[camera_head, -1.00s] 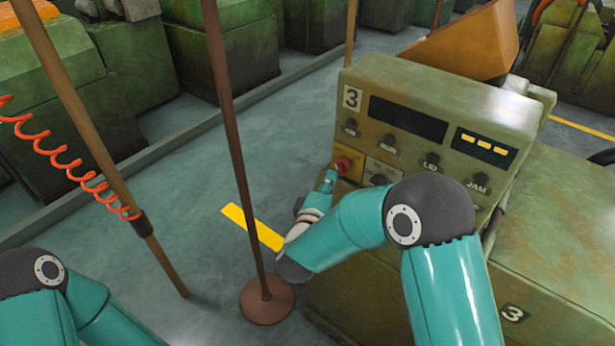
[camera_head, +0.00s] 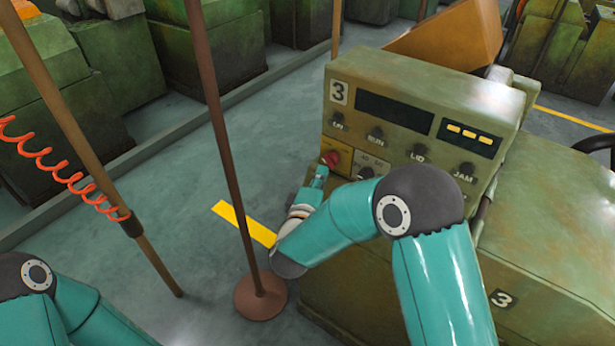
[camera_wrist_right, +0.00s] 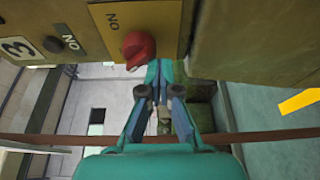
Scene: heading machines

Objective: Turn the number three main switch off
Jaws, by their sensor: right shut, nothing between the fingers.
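The main switch is a red knob (camera_head: 331,158) on a yellow plate (camera_head: 338,150) at the left end of the control panel of the machine marked 3 (camera_head: 338,92). In the right wrist view the red knob (camera_wrist_right: 138,48) shows close up, with an ON label on the yellow plate (camera_wrist_right: 150,15). My right gripper (camera_head: 320,173) is shut and empty, its tips just below the knob in the head view. In the right wrist view the gripper tips (camera_wrist_right: 160,70) are beside the knob; I cannot tell if they touch it. My left gripper is out of view.
Black knobs, including LID (camera_head: 419,152) and JAM (camera_head: 466,170), sit right of the switch. A brown pole on a round base (camera_head: 262,296) stands left of my right arm. Another pole with an orange coiled hose (camera_head: 60,170) is farther left. Open floor lies between.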

